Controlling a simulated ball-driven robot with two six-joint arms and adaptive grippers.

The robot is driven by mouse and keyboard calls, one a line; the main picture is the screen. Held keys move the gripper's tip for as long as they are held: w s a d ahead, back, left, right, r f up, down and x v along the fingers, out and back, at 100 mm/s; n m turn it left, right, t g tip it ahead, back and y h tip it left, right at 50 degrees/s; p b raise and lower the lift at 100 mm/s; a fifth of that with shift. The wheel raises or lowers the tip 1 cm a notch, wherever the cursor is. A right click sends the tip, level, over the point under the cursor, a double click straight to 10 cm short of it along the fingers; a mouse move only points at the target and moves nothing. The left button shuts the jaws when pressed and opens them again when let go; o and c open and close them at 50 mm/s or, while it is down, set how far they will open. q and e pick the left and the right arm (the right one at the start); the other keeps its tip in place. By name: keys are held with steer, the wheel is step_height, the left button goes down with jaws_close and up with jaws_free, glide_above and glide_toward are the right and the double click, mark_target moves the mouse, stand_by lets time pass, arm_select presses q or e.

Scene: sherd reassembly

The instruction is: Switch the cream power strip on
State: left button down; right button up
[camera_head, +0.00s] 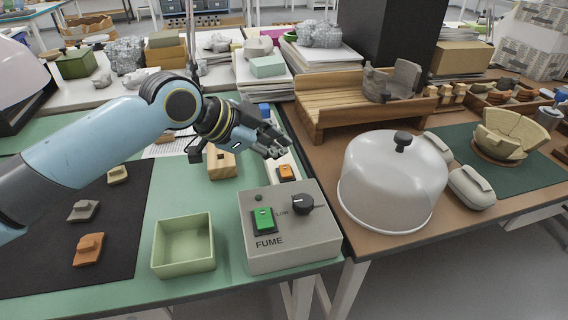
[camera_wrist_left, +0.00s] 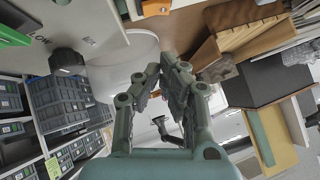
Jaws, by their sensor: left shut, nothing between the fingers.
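The cream power strip (camera_head: 296,176) lies on the green mat behind the grey FUME box, partly hidden by my left gripper. Its orange switch (camera_head: 286,172) shows at the near end; I cannot tell its setting. My left gripper (camera_head: 280,151) is shut and empty, with its fingertips over the strip, just behind the orange switch in the picture. I cannot tell whether they touch the strip. My right gripper is not in view.
The grey FUME box (camera_head: 291,247), with a green switch and a black knob, stands in front of the strip. A green open box (camera_head: 156,255) is to its left and a white dome (camera_head: 392,185) to its right. A wooden block (camera_head: 221,164) sits beside my gripper.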

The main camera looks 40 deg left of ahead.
mark_target(284, 172)
arm_select(q)
steer(key=w+f, duration=0.1)
steer(key=f, duration=0.2)
steer(key=w+f, duration=0.1)
steer(key=shift+w+f+b, duration=0.35)
steer(key=shift+w+a+f, duration=0.15)
steer(key=shift+f, duration=0.3)
steer(key=shift+w+a+f+g+h, duration=0.25)
steer(key=shift+a+g+h, duration=0.05)
steer(key=shift+g, duration=0.1)
steer(key=shift+s, duration=0.1)
steer(key=shift+s+d, duration=0.1)
steer(key=shift+d, duration=0.1)
